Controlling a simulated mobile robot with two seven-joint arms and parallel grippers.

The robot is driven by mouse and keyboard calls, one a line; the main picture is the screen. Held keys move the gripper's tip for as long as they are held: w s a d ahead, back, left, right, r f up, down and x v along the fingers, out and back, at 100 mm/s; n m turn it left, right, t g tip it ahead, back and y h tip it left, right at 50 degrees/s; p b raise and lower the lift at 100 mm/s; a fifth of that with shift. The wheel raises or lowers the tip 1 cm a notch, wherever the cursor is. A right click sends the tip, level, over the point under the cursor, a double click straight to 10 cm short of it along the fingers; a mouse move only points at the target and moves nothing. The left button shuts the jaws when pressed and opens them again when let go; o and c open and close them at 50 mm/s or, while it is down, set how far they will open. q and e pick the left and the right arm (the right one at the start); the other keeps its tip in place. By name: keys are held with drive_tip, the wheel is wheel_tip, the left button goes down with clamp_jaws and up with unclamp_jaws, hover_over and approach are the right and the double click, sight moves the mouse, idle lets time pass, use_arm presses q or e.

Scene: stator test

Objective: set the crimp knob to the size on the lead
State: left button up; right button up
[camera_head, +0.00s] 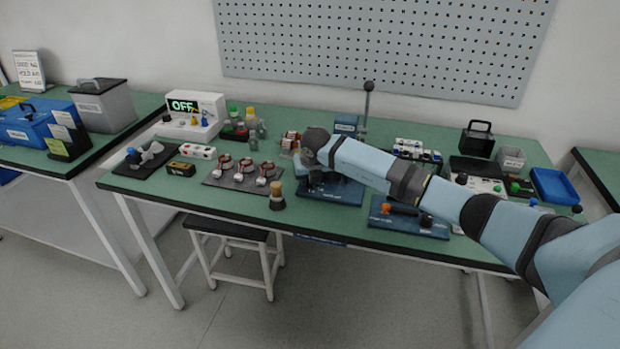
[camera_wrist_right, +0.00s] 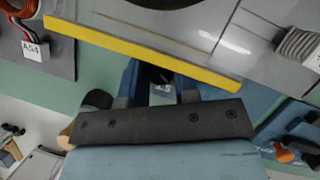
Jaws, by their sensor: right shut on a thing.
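My right arm reaches in from the right in the head view, and its gripper (camera_head: 314,160) is low over a blue base plate (camera_head: 335,194) at the middle of the bench. In the right wrist view the two fingers (camera_wrist_right: 157,98) are shut on a small dark part, taken as the crimp knob, above a small white label (camera_wrist_right: 162,89). The label's mark is too small to read surely. The knob's setting is hidden. A lead with a white tag (camera_wrist_right: 36,52) reading A54 lies at the upper left there. My left gripper is not in view.
A dark mat (camera_head: 222,181) with several copper-wound parts lies left of my gripper, beside a wood-topped stamp-like piece (camera_head: 276,197). A second blue plate (camera_head: 390,226) with an orange knob stands right. A box reads OFF (camera_head: 183,106). A blue tray (camera_head: 556,186) sits far right.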

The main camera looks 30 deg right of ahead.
drive_tip(key=shift+r, duration=0.1)
drive_tip(key=o, duration=0.9)
